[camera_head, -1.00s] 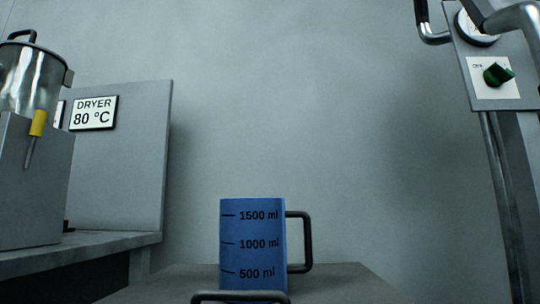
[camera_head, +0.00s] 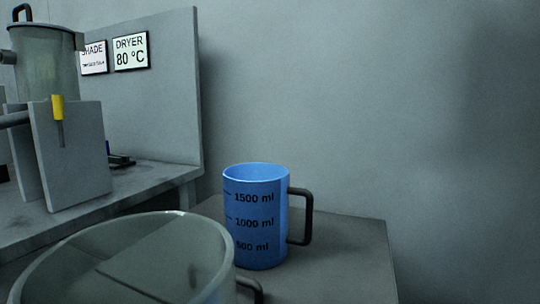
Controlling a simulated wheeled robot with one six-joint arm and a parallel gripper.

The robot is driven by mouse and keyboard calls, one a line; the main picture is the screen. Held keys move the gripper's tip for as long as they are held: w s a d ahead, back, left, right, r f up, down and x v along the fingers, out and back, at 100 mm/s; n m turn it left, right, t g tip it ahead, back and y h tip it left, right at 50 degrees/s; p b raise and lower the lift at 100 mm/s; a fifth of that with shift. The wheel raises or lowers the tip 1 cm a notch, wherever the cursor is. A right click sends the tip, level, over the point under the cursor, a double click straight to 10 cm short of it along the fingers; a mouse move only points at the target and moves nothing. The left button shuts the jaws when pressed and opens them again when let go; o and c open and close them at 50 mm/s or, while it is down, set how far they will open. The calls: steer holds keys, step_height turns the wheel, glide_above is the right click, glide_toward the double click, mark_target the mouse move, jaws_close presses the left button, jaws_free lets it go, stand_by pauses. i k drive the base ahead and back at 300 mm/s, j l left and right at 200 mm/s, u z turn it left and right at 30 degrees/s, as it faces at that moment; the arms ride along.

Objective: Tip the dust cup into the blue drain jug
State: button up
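A clear, wide-rimmed cup (camera_head: 205,283), likely the dust cup, fills the lower left foreground, close to the camera. Its rim overlaps the jug's lower left in the picture. Part of a dark handle (camera_head: 252,289) shows at its right. Its lower part is cut off by the frame. My gripper's fingers are not visible, so what holds the cup is hidden.
A lidded clear hopper (camera_head: 48,65) with a yellow-handled part (camera_head: 57,107) stands at the left on a grey bench (camera_head: 150,177). Behind it a panel carries a dryer sign (camera_head: 131,51). The grey table top (camera_head: 350,255) is bare right of the jug.

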mark_target(256, 195)
steer(key=i+l, duration=0.2)
steer(key=i, duration=0.2)
steer(key=i+l, duration=0.15)
steer(key=i, duration=0.25)
steer(key=i+l, duration=0.2)
steer(key=i, duration=0.2)
